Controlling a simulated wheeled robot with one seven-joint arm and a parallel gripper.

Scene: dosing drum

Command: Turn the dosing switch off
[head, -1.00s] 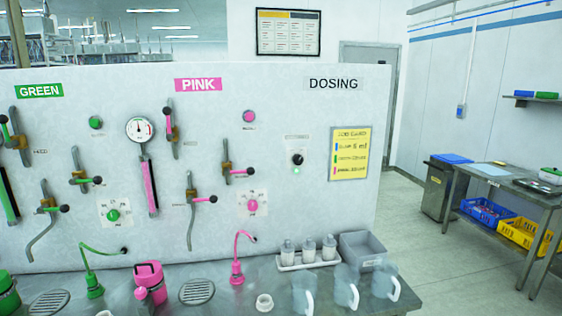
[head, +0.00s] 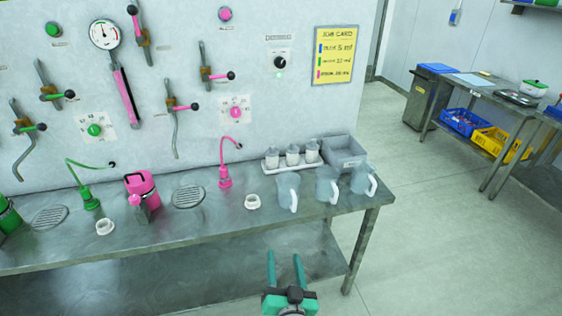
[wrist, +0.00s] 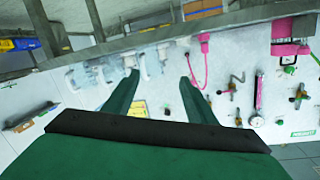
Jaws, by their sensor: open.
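The dosing switch (head: 280,62) is a black knob on a pale plate on the wall panel, right of the pink controls. A small green light (head: 279,75) glows just below it. My gripper (head: 285,254) is low in front of the bench, well below and apart from the switch. Its two green fingers are spread and nothing is between them. In the wrist view the gripper (wrist: 157,84) also shows open, with the panel upside down beyond it. I cannot make out the switch clearly in that view.
The steel bench (head: 150,244) runs along the panel. Grey jugs (head: 327,186), a tray of white bottles (head: 292,156) and a grey bin (head: 343,151) stand below the switch. The yellow job card (head: 334,54) hangs right of it.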

